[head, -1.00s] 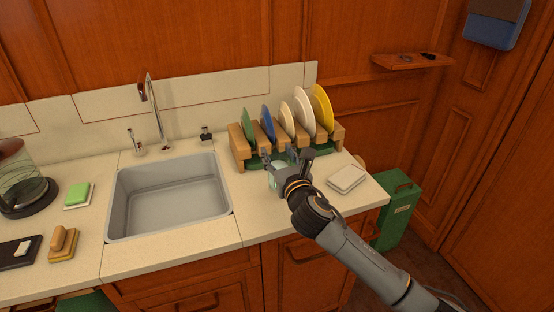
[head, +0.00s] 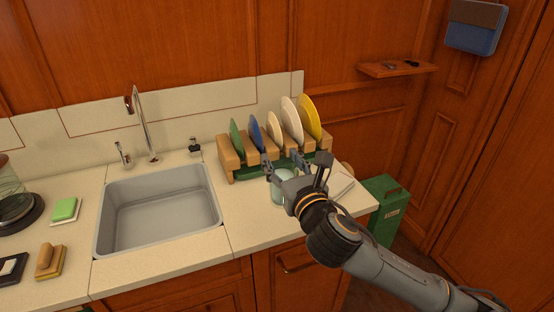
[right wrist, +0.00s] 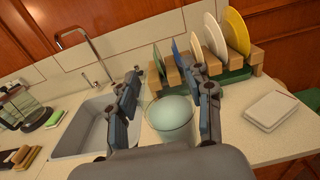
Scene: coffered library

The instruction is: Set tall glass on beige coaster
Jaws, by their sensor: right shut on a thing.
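My right gripper (head: 284,167) is shut on the tall glass (head: 283,187), a clear, pale-greenish glass. In the right wrist view the glass (right wrist: 170,114) stands upright between the two fingers. I cannot tell whether its base touches the counter. The beige coaster (right wrist: 271,110) is a pale, flat square on the counter to the right of the gripper, with its top bare. The glass and coaster are apart. My left gripper is not in view.
A wooden dish rack (head: 228,160) with several colored plates stands just behind the glass. The grey sink (head: 158,208) lies to the left, with a faucet behind it. The counter's right edge is close beyond the coaster, with a green bin (head: 388,205) below.

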